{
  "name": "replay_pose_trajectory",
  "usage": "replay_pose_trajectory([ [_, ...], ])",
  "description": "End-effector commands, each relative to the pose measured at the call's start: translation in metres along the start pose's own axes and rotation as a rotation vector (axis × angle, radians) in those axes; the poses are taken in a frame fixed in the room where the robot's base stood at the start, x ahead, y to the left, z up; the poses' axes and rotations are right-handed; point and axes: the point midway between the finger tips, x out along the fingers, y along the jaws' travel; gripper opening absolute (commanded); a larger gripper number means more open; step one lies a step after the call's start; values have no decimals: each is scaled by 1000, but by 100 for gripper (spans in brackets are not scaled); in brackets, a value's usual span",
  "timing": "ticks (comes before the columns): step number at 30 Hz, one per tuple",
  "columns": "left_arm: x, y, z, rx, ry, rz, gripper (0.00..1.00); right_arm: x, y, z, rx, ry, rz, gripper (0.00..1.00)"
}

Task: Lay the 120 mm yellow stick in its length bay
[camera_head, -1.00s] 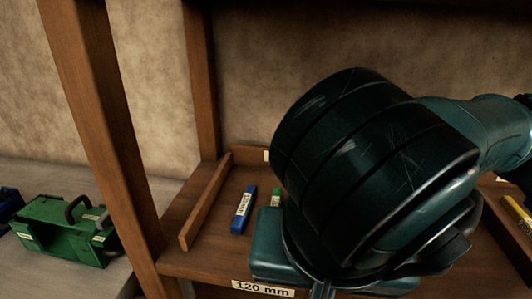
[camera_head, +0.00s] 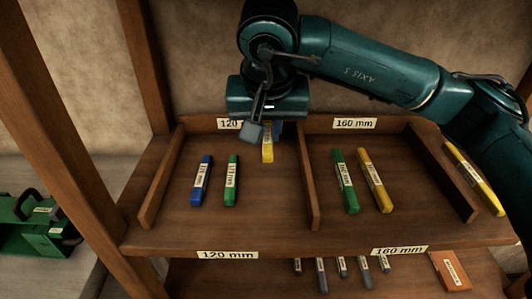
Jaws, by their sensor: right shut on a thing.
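The yellow stick (camera_head: 267,150) shows below my right gripper (camera_head: 264,131), which is shut on its far end. The stick is over the back of the left bay, whose front label reads 120 mm (camera_head: 227,255). Its upper part is hidden by the gripper, and I cannot tell whether it touches the bay floor. A blue stick (camera_head: 201,181) and a green stick (camera_head: 231,181) lie in the same bay, to the left of it. My left gripper is not in view.
A wooden divider (camera_head: 306,180) separates the 160 mm bay, holding a green stick (camera_head: 345,181) and a yellow stick (camera_head: 374,181). Another yellow stick (camera_head: 473,178) lies beyond the right divider. Shelf posts (camera_head: 148,65) stand at left. Grey sticks (camera_head: 321,275) lie below.

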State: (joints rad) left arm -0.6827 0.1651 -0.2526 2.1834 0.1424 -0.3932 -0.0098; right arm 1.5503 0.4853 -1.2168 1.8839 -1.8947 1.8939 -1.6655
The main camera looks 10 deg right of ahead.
Motion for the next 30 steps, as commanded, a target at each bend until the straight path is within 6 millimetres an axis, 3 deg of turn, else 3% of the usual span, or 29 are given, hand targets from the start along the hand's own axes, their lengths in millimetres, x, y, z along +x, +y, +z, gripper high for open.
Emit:
replay_pose_trajectory([
  [15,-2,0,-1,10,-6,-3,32,58,0,25,-2,-4,-1,0],
  [29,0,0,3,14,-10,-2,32,71,0,25,0,0,-1,0],
  [30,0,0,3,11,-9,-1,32,70,0,25,0,0,-1,16],
])
